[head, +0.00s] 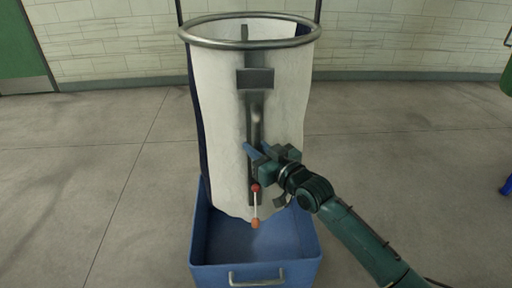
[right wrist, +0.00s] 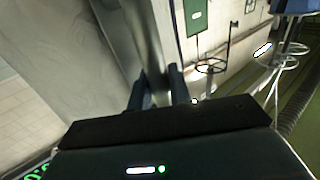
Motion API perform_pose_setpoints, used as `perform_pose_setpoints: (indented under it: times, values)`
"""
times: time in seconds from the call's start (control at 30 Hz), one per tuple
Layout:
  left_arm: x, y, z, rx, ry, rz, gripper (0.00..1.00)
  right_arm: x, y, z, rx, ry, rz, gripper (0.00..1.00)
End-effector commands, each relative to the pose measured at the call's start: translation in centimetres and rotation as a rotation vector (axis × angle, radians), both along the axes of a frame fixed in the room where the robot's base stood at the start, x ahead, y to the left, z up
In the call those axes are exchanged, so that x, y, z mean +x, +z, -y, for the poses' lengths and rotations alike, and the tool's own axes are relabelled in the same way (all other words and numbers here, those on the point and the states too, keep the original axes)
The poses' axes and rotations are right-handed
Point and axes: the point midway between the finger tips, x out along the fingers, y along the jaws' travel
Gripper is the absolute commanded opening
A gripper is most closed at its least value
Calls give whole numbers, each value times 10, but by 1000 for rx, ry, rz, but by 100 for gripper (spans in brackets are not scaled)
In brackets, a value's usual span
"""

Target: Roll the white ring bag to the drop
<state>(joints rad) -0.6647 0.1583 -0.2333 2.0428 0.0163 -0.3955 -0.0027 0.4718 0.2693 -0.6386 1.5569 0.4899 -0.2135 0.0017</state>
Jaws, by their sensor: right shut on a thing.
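The white bag (head: 220,110) hangs upright from a round metal ring (head: 190,36), its lower end at the blue base (head: 255,273). A grey upright bar (head: 254,125) runs down its front, with a dark plate (head: 255,79) near the top. My right gripper (head: 250,158) is at the bar's lower half, in front of the bag. In the right wrist view its two fingers (right wrist: 160,90) are shut on the grey bar (right wrist: 150,45). My left gripper is out of view.
A thin rod with a red ball (head: 255,188) and an orange ball (head: 255,224) stands below my gripper. The grey floor (head: 90,190) is clear on the left. A brick wall (head: 110,40) is behind. Other ring stands (right wrist: 285,62) show in the right wrist view.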

Motion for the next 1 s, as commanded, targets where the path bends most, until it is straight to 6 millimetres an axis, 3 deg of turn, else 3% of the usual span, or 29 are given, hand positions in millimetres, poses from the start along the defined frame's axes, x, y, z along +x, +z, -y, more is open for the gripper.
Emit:
perform_pose_setpoints:
  times: [0.2,0.23,0.47,0.77,1.0]
  values:
    - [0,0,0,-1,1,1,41,0,1,-1,2,1,1,0]
    - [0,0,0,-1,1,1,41,0,1,-1,2,1,1,21]
    - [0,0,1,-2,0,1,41,0,0,0,1,0,1,39]
    - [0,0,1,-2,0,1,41,-3,-1,3,-1,-1,-1,39]
    - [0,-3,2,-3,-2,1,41,-34,-3,25,-3,-1,0,39]
